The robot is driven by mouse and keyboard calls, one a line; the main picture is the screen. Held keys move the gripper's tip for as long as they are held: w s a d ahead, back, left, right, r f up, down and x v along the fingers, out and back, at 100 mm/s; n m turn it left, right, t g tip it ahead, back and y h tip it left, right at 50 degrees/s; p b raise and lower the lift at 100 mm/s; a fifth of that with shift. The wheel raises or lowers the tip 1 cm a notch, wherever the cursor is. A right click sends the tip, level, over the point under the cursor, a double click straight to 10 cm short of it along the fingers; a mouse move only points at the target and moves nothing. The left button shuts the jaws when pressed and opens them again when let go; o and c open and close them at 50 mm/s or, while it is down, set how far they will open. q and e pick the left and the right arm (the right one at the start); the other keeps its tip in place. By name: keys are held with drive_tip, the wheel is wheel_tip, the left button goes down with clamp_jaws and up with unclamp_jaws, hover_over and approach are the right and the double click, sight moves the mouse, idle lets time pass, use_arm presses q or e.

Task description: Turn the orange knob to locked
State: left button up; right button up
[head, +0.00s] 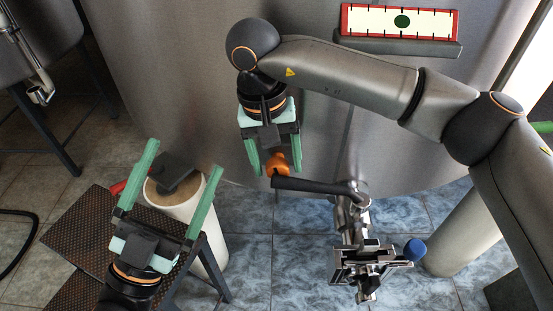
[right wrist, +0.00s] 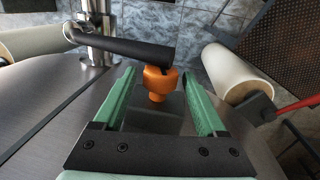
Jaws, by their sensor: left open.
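The orange knob (head: 277,163) sits at the left end of the black lever handle (head: 318,186), in front of the steel tank. In the right wrist view the knob (right wrist: 158,78) lies between the fingertips of my right gripper (right wrist: 158,73), with a visible gap on each side. My right gripper (head: 273,162) is open around it and points down in the head view. My left gripper (head: 183,163) is open and empty at the lower left, away from the knob. Whether the knob stands at locked cannot be read.
The tank wall (head: 190,80) carries a gauge (head: 400,22) with a green dot. A metal valve (head: 352,225) with a blue knob (head: 414,250) hangs below the lever. Tiled floor lies below.

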clamp_jaws()
drive_tip(key=shift+d+f+y+b, duration=0.2)
drive_tip(key=shift+y+b, duration=0.65)
drive_tip(key=shift+y, duration=0.15)
drive_tip(key=shift+y+b, duration=0.3)
drive_tip(key=shift+y, duration=0.3)
drive_tip(key=shift+r+b, duration=0.2)
drive_tip(key=shift+b, duration=0.1)
use_arm(q)
drive_tip(key=s+m+h, duration=0.1)
drive_tip(key=s+r+m+h, duration=0.1)
drive_tip(key=h, duration=0.1)
drive_tip(key=s+r+m+h, duration=0.1)
drive_tip(key=shift+s+d+r+h, duration=0.2)
drive_tip(key=shift+s+d+h, duration=0.05)
drive_tip(key=shift+d+h, duration=0.1)
use_arm(e)
drive_tip(key=shift+o, duration=1)
unclamp_jaws()
